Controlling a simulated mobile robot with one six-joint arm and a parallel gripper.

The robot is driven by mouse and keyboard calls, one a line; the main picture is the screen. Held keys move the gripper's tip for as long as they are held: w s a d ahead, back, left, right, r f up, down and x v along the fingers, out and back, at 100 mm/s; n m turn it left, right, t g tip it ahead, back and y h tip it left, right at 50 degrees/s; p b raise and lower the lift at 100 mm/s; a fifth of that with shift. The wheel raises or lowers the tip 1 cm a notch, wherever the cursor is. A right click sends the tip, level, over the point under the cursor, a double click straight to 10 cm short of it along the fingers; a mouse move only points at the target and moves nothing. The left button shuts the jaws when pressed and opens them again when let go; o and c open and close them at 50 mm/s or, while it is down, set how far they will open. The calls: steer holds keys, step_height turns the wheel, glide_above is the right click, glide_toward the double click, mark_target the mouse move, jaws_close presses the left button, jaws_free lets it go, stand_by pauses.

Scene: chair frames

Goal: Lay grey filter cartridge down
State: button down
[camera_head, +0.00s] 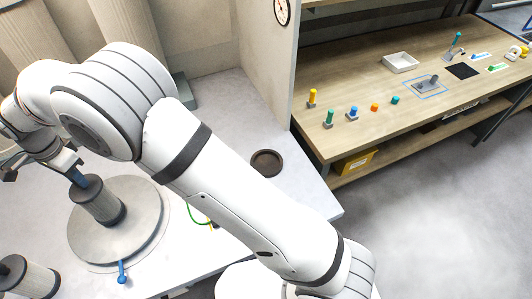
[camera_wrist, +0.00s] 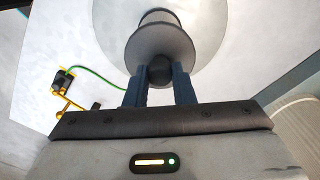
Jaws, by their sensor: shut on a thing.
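The grey filter cartridge (camera_head: 100,204) is a grey cylinder with a wider dark top, roughly upright over the round grey disc (camera_head: 142,232) at the left of the head view. I cannot tell whether its base touches the disc. My gripper (camera_head: 80,178) is at its top end, with the arm coming from the right. In the wrist view, the blue fingers of my gripper (camera_wrist: 160,88) are shut on the dark round knob at the end of the cartridge (camera_wrist: 160,42). The knob is hidden in the head view.
A second grey cartridge (camera_head: 30,280) stands at the lower left. A blue-tipped lever (camera_head: 122,272) sits at the disc's front edge. A dark round dish (camera_head: 266,163) lies on the white table. A wooden bench (camera_head: 340,75) with small coloured parts is at the right.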

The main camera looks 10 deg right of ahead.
steer(key=shift+f+b, duration=0.6)
steer(key=shift+f, duration=0.5)
steer(key=c, duration=1.1)
jaws_free()
steer(key=shift+c, duration=0.2)
steer(key=shift+r, duration=0.15)
step_height(320, 180, up, 8)
steer(key=shift+f+b, duration=0.15)
steer(key=shift+b, duration=0.65)
